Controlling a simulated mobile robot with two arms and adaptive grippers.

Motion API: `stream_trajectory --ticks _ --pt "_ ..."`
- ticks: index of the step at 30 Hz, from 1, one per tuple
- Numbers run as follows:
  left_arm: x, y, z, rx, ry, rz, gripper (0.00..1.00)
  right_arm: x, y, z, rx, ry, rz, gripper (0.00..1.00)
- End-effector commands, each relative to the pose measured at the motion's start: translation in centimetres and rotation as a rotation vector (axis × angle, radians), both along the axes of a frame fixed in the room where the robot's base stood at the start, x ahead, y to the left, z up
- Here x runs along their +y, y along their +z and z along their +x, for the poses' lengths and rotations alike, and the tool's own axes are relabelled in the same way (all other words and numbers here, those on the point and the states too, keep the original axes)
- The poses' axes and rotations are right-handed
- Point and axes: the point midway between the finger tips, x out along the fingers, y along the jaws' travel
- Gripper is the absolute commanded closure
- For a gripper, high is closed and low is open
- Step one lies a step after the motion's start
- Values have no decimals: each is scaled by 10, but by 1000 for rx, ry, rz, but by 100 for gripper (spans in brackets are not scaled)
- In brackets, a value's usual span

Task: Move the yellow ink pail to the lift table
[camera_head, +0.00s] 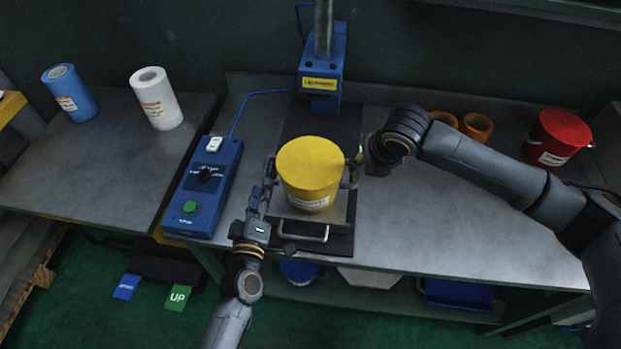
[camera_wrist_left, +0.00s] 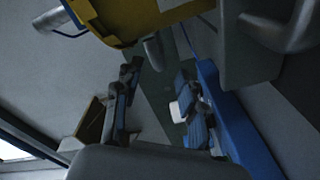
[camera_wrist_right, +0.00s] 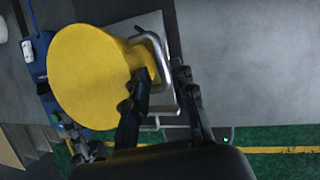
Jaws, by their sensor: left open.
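The yellow pail (camera_head: 311,172) stands upright on a grey plate (camera_head: 338,213) below the blue column head, with a metal handle on each side. My left gripper (camera_head: 272,220) is open in front of the pail's left side. In the left wrist view, its fingers are apart with nothing between them, and the pail (camera_wrist_left: 135,18) shows above them. My right gripper (camera_head: 357,166) is at the pail's right handle. In the right wrist view, its parted fingers stand on either side of the handle (camera_wrist_right: 157,58), without clear contact. Which surface is the lift table is unclear.
A blue control box (camera_head: 205,185) with a green button lies left of the pail. A blue roll (camera_head: 70,92) and a white roll (camera_head: 157,98) stand on the left table. A red pail (camera_head: 558,138) and orange rolls (camera_head: 477,126) are at right. An UP pedal (camera_head: 178,297) is on the floor.

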Motion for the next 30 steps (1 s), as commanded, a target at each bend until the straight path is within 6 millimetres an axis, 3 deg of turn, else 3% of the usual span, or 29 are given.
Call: stream_trajectory --ticks 3,9,23,27,30 --pt "-2 1 24 -2 -1 0 60 4 -22 8 3 -1 1 75" --pt "-4 1 51 -1 -1 0 60 8 -46 19 1 -1 0 75" --pt "-5 0 62 1 -1 0 60 9 -57 24 -1 0 0 75" --pt "-5 0 62 1 -1 0 84 9 -56 24 -1 0 0 99" --pt "-4 -1 62 1 0 1 100 9 -56 24 -1 0 0 100"
